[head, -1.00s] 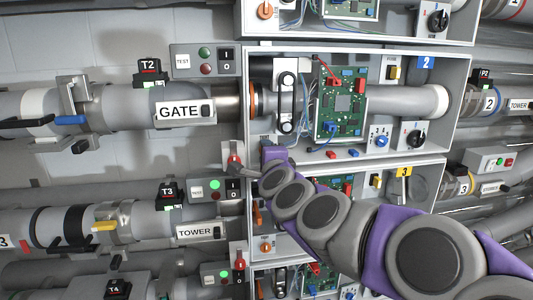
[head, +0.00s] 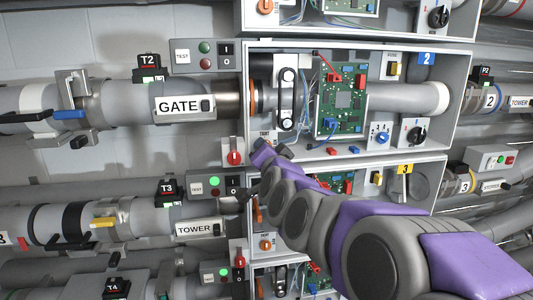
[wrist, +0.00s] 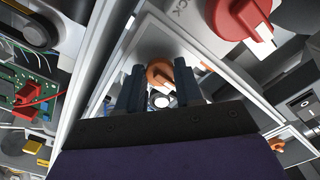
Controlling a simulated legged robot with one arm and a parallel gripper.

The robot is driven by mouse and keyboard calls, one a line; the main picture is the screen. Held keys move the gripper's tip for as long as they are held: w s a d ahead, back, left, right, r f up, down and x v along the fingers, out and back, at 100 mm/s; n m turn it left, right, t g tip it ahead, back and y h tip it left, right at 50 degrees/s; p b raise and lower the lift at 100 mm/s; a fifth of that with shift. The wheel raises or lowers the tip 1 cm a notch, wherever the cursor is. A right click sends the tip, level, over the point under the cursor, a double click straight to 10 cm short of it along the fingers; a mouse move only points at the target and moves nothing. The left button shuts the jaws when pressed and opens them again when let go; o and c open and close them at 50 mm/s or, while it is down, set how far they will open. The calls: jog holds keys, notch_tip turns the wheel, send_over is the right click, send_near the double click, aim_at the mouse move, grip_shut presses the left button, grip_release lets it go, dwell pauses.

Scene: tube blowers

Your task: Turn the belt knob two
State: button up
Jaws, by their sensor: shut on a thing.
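The orange belt knob (wrist: 159,72) of box two shows in the wrist view between the two dark fingers of my gripper (wrist: 160,88). My gripper is shut on this knob. In the head view my gripper (head: 262,150) is at the lower left corner of the open box marked 2 (head: 455,100), just below a small label. The knob is hidden behind my gripper there. Part of the knob's pale pointer shows in the wrist view.
A red lock knob (head: 235,157) sits close left of my gripper; it looms large in the wrist view (wrist: 238,18). A green circuit board (head: 342,100) with wires is to the right inside the box. Box three (head: 404,169) lies directly below, partly behind my arm.

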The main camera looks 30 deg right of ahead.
jog(key=shift+f+n, duration=0.4)
jog(key=shift+n, duration=0.2)
jog(key=o, duration=0.7)
jog(key=shift+c, duration=0.2)
jog(key=o, duration=0.4)
jog(key=shift+r, duration=0.15)
jog(key=shift+d+r, duration=0.1)
